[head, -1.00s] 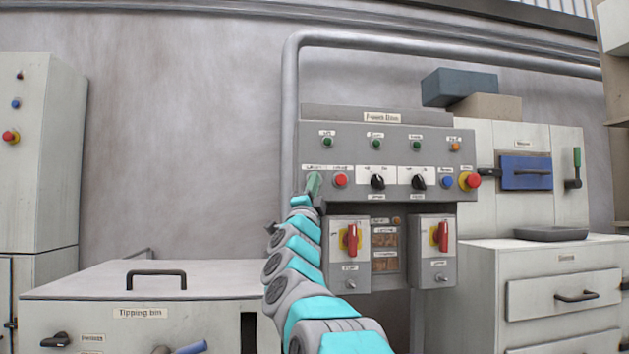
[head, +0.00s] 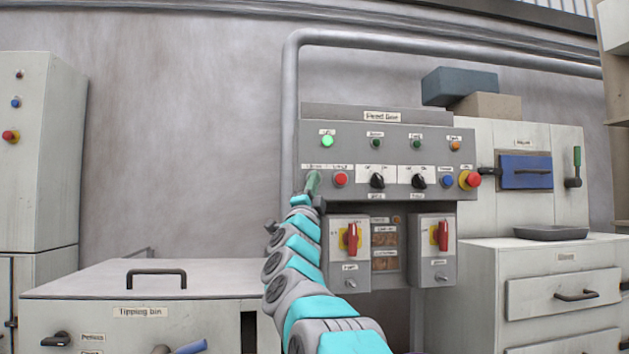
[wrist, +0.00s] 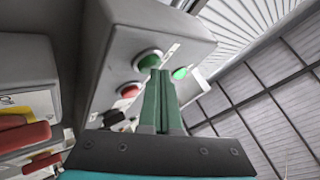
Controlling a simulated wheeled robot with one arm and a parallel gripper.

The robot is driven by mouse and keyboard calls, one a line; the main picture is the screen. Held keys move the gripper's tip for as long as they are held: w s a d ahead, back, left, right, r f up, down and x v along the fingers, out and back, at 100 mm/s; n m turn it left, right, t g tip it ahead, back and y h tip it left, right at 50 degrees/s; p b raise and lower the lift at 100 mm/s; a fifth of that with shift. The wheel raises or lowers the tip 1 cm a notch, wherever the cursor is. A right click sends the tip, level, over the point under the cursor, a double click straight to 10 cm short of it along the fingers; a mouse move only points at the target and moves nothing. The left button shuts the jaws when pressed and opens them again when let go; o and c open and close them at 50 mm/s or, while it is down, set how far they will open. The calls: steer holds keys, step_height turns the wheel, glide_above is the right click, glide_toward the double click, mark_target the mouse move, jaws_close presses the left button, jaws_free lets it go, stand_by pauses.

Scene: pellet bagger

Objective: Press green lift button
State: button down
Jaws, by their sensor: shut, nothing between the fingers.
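The green lift button (wrist: 148,59) is a round green push button on the grey panel, seen in the wrist view beside a red button (wrist: 129,91). In the head view my gripper hides it. My gripper (wrist: 161,72) is shut and empty, its green fingers side by side. The fingertips are at the edge of the green button in the wrist view and appear to touch it. In the head view my gripper (head: 312,182) is at the panel's lower left. The top-left green lamp (head: 327,141) is brightly lit; it also shows in the wrist view (wrist: 180,73).
To the right on the panel are a red button (head: 341,180), black knobs, a blue button (head: 447,181) and a red-yellow emergency stop (head: 472,180). Below hang two boxes with red rotary switches (head: 351,239). A tipping bin (head: 220,280) stands at left.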

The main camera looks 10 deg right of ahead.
steer(key=shift+s+b, duration=0.3)
steer(key=shift+s, duration=0.3)
steer(key=s+b, duration=0.2)
steer(key=s, duration=0.4)
stand_by(0.6)
